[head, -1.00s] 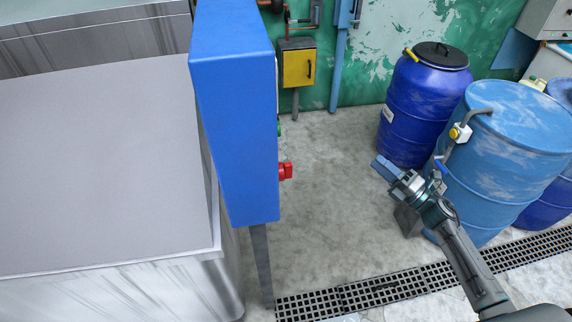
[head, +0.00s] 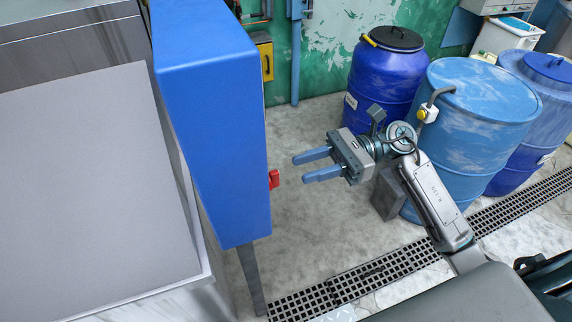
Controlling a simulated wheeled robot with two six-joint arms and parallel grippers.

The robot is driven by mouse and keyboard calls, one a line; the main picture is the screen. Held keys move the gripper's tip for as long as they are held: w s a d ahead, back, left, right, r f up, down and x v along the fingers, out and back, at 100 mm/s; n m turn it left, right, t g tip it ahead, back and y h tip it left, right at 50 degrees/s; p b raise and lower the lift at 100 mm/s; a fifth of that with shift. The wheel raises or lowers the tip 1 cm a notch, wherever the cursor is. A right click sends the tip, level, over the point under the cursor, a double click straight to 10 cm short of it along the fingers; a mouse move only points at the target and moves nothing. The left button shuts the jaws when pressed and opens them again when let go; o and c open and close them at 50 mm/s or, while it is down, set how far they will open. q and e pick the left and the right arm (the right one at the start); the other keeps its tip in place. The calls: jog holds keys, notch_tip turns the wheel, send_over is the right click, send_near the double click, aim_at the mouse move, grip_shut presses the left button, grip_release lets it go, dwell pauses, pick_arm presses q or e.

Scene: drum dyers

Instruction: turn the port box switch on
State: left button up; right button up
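A tall blue box (head: 212,130) on a dark leg stands left of centre in the head view. A red switch handle (head: 274,179) sticks out of its right side; the face that carries it is turned almost edge-on and mostly hidden. My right gripper (head: 313,166) is open and empty, its two blue fingers apart and pointing left toward the red handle. A gap of floor shows between the fingertips and the handle. My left gripper is not in view.
A large steel vat with a grey lid (head: 90,180) fills the left. Blue drums (head: 470,120) stand at the right behind my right arm. A yellow box (head: 264,58) hangs at the green back wall. A floor grate (head: 370,275) crosses the front.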

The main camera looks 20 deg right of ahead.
jog(key=a+p, duration=0.2)
jog(key=a, duration=0.3)
jog(key=shift+s, duration=0.1)
grip_shut()
